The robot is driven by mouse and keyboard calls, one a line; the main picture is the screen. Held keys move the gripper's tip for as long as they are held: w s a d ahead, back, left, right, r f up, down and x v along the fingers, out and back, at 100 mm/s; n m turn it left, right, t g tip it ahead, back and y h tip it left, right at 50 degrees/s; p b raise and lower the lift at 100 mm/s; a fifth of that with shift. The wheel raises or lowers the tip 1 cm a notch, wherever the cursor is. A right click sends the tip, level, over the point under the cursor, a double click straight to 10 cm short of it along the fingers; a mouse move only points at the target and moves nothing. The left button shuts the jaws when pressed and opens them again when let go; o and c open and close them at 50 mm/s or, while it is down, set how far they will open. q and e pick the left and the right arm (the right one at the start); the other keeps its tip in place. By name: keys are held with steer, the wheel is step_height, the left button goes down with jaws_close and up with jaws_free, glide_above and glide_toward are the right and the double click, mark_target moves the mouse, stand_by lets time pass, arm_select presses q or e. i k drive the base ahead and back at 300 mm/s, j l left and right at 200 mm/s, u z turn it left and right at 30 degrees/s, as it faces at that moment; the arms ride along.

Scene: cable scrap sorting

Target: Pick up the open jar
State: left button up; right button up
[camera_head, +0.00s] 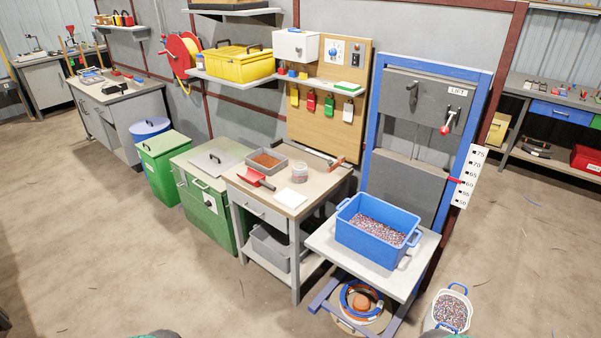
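A small clear jar (299,172) stands upright on the wooden-topped workbench (325,184), near its back middle. It looks open at the top; its contents are too small to make out. It stands right of a grey tray (283,151) of brown granules and behind a flat white square (291,198). Neither of my grippers shows. Only small dark and teal parts, probably of my arms, show at the bottom edge, far from the jar.
A red scoop (256,178) and a red-handled tool (338,162) lie on the bench. A blue crate (345,229) of mixed granules stands on the lift platform to the right. A white bucket (436,318) is on the floor. The floor in front of the bench is clear.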

mark_target(299, 169)
steer(key=i+j+z, duration=0.1)
steer(key=i+j, duration=0.25)
steer(key=i+j+z, duration=0.15)
steer(key=i+j, duration=0.25)
steer(key=i, duration=0.2)
steer(key=i+j+z, duration=0.1)
steer(key=i+j, duration=0.3)
steer(key=i+j+z, duration=0.15)
steer(key=i+j, duration=0.3)
steer(key=i+j+z, duration=0.1)
steer(key=i+j, duration=0.3)
steer(key=j, duration=0.15)
steer(key=i+j+z, duration=0.1)
steer(key=i+j, duration=0.25)
steer(key=j, duration=0.15)
steer(key=i+j+z, duration=0.15)
steer(key=i+j, duration=0.25)
steer(key=j, duration=0.2)
